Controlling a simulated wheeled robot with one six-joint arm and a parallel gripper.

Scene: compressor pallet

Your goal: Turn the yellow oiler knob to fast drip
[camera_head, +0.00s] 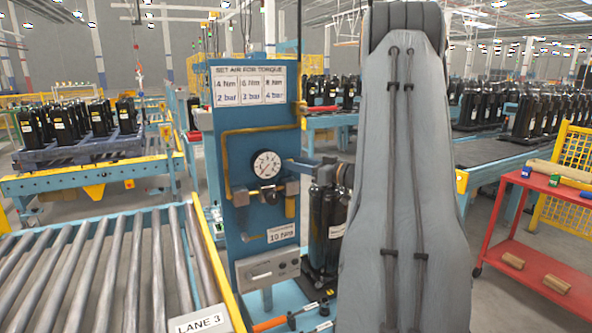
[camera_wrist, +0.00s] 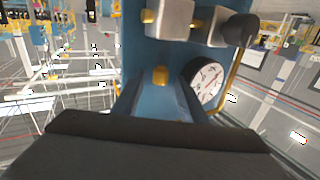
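The small yellow knob (camera_wrist: 161,75) shows in the wrist view in front of the blue panel (camera_head: 232,150), next to a grey metal block (camera_wrist: 168,18). My gripper (camera_wrist: 159,84) is open, with one finger on each side of the knob and visible gaps to it. In the head view my gripper (camera_head: 300,166) reaches in from the right, just right of the gauge (camera_head: 266,165) and above the grey block on the right. The knob cannot be made out there; my gripper seems to hide it.
The gauge also shows in the wrist view (camera_wrist: 207,82), close to one finger. A yellow pipe (camera_head: 226,150) runs along the panel. Black compressors (camera_head: 327,225) stand behind my arm. A roller conveyor (camera_head: 100,265) lies at left, a red cart (camera_head: 530,225) at right.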

